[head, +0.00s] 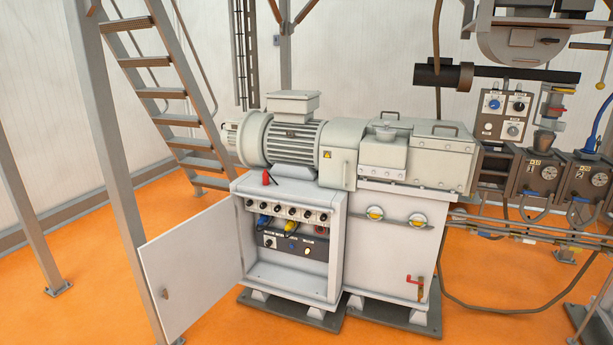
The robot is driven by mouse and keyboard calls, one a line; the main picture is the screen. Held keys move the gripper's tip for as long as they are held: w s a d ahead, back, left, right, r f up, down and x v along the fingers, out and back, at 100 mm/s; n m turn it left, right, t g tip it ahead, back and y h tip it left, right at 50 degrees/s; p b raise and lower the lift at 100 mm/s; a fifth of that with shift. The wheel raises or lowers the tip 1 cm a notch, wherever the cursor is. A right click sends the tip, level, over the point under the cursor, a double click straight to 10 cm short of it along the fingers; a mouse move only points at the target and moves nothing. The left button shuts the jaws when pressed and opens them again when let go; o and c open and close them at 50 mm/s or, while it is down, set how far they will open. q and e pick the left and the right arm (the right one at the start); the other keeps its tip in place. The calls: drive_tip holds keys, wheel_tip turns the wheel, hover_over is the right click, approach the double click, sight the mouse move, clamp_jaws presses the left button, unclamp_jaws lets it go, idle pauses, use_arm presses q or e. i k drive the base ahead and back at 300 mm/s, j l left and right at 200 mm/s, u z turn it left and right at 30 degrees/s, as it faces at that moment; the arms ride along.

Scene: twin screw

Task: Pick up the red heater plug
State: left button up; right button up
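A small red plug (266,177) with a dark part beside it sits on top of the grey cabinet (292,192), near its left side and below the motor. I take it to be the red heater plug. Below it, the open cabinet shows a row of sockets (292,211), with a blue plug (264,221) and a yellow plug (291,226) in the row. A dark reddish piece shows at the row's right end, too small to make out. Neither of my grippers is in view.
The cabinet door (190,262) stands open to the left. A motor (285,137) stands behind the cabinet top. A steel ladder (165,95) and posts stand at the left. Pipes and gauge boxes (535,174) are at the right. The orange floor (480,300) is clear in front.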

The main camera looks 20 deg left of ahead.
sight(266, 175)
drive_tip(key=i+j+z, duration=0.55)
drive_tip(key=i+j, duration=0.45)
drive_tip(key=j, duration=0.15)
drive_tip(key=i+j+z, duration=0.1)
drive_tip(key=i+j, duration=0.35)
drive_tip(key=j, duration=0.25)
drive_tip(key=i+j, duration=0.2)
drive_tip(key=j, duration=0.15)
drive_tip(key=i+j+z, duration=0.1)
drive_tip(key=j, duration=0.25)
drive_tip(key=i+j, duration=0.3)
drive_tip(key=j+z, duration=0.05)
drive_tip(key=j, duration=0.05)
